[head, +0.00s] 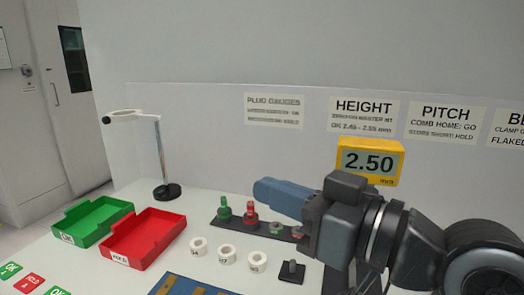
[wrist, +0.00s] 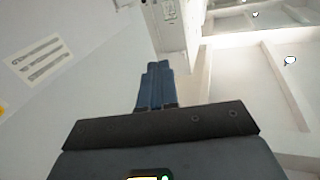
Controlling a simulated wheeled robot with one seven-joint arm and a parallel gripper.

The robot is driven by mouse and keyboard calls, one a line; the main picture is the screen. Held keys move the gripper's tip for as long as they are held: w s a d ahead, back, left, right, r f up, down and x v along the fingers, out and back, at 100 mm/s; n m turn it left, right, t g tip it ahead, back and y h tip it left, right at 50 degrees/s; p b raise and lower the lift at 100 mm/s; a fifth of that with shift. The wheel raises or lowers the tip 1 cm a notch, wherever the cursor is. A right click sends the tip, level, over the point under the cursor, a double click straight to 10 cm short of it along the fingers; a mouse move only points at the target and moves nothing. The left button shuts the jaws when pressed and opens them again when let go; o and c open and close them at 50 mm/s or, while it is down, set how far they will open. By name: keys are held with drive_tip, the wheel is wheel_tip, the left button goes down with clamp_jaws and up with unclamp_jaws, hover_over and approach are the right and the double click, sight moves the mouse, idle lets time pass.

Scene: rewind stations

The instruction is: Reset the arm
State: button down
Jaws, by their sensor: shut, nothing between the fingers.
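My gripper (head: 270,190) is raised over the back of the table in the head view, with its blue fingers pointing left. In the wrist view the blue fingers (wrist: 155,85) are together, with nothing between them. My forearm reaches in from the right and hides part of the table's right side. The fingers are apart from the items on the table, above and behind the plug gauges (head: 250,212).
A green tray (head: 95,222) and a red tray (head: 143,238) sit at the left. A white stand (head: 160,150) rises behind them. Several white rings (head: 227,254) lie in front of the gauges. A yellow 2.50 display (head: 369,160) stands near my arm.

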drive_tip(key=s+d+f+m+t+h, duration=0.45)
drive_tip(key=s+f+m+h, duration=0.2)
drive_tip(key=f, duration=0.25)
drive_tip(key=s+d+f+m+t+h, duration=0.3)
drive_tip(key=s+d+f+m+h, duration=0.25)
drive_tip(key=f+m, duration=0.25)
drive_tip(key=s+d+f+n+g+h, duration=0.1)
drive_tip(key=s+d, duration=0.4)
drive_tip(key=s, duration=0.6)
drive_tip(key=s+d+f+n+g+h, duration=0.1)
drive_tip(key=s+d+f+n, duration=0.3)
drive_tip(key=s, duration=0.7)
drive_tip(key=shift+s+d+f+g+h, duration=0.35)
drive_tip(key=shift+f+g, duration=0.35)
drive_tip(key=shift+g, duration=0.15)
drive_tip(key=c, duration=1.8)
unclamp_jaws()
